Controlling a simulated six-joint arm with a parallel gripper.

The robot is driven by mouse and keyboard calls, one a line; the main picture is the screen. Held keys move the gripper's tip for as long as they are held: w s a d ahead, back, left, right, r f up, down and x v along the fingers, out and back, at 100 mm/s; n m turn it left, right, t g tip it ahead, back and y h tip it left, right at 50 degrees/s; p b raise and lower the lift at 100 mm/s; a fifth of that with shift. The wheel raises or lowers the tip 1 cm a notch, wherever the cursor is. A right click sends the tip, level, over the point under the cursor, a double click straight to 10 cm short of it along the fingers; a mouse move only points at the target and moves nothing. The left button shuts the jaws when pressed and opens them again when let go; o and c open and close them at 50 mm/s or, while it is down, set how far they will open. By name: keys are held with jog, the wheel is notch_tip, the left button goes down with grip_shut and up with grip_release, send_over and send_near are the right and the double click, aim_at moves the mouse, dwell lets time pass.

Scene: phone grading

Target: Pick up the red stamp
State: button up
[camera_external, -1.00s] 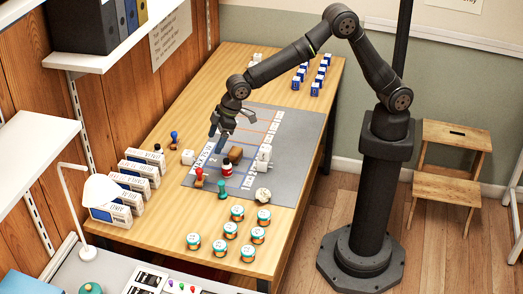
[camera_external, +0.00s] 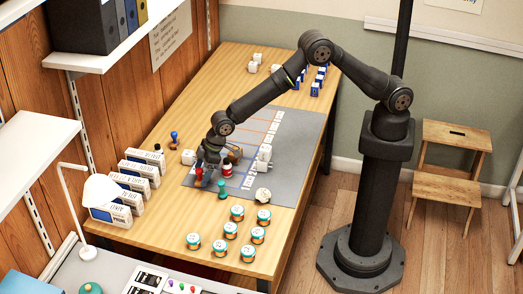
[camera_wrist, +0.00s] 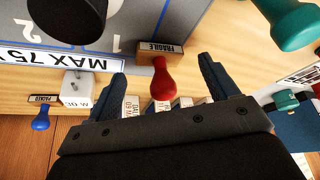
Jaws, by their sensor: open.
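The red stamp (camera_wrist: 163,78) stands on the desk in the wrist view, with a wooden base marked FRAGILE. It shows between the two open fingers of my gripper (camera_wrist: 162,75), closer to the right one. In the external view the red stamp (camera_external: 198,175) is at the front left edge of the grey mat (camera_external: 255,190). My gripper (camera_external: 210,171) is right over it and partly hides it. I cannot tell whether the fingers touch the stamp.
A teal stamp (camera_external: 221,188) stands close on the right, and a red-and-black item (camera_external: 227,168) stands behind. A blue stamp (camera_external: 174,140) and labelled boxes (camera_external: 139,175) stand at left. Several small jars (camera_external: 230,229) stand in front. Bare desk lies between boxes and jars.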

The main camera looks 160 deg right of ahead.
jog(key=shift+x, duration=0.75)
jog(key=shift+c, duration=0.5)
jog(key=c, duration=0.9)
jog(key=shift+r, duration=0.15)
